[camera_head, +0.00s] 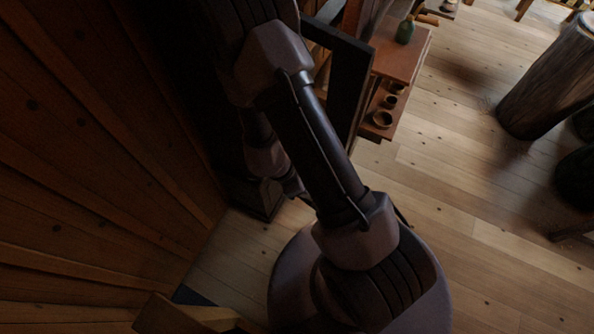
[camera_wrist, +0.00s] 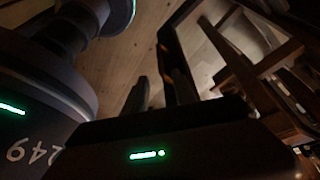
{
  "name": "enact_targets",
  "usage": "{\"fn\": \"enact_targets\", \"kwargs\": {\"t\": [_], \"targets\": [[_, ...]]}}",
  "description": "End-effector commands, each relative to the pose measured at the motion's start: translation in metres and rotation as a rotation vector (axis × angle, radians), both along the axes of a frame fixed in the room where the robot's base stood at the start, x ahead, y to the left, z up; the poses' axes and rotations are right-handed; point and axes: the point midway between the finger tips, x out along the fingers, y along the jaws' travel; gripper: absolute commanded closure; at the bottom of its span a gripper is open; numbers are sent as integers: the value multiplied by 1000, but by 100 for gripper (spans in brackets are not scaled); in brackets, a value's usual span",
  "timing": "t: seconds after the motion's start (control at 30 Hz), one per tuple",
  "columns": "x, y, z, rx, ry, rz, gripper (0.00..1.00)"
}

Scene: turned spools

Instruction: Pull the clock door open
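The clock door (camera_head: 357,95) is a dark frame with an open middle, standing out from the dark clock in the head view. The clock's body is mostly hidden behind my arm; its dark base (camera_head: 262,198) shows on the floor. In the wrist view the door's frame (camera_wrist: 168,38) runs down from the top middle to behind my right finger. My gripper (camera_wrist: 161,88) has its two fingers apart, with floorboards seen between them. The right finger overlaps the door frame in the picture; I cannot tell whether they touch. The gripper is not discernible in the head view.
A plank wall (camera_head: 90,150) fills the left. A reddish shelf (camera_head: 400,55) with a green bottle (camera_head: 405,30) and several small bowls (camera_head: 383,118) stands beyond the door. A log-like stump (camera_head: 545,85) is at right. Floor (camera_head: 450,180) between is clear.

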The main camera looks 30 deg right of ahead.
Motion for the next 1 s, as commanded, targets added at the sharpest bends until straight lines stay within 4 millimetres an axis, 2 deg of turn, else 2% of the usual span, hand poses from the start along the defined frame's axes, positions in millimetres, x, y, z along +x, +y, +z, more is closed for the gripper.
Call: {"fn": "enact_targets", "kwargs": {"t": [0.03, 0.1, 0.3, 0.83, 0.87, 0.93, 0.97, 1.0], "targets": [[2, 6, 22, 1, -3, 2, 67], [3, 12, 37, 0, -1, 2, 67], [4, 24, 62, 0, 0, 0, 67], [6, 27, 63, 4, -3, 2, 67], [10, 28, 63, 12, -15, 9, 67], [33, 38, 62, 63, -81, 58, 67], [49, 45, 64, 101, -128, 96, 67], [73, 59, 71, 167, -209, 169, 67]]}}
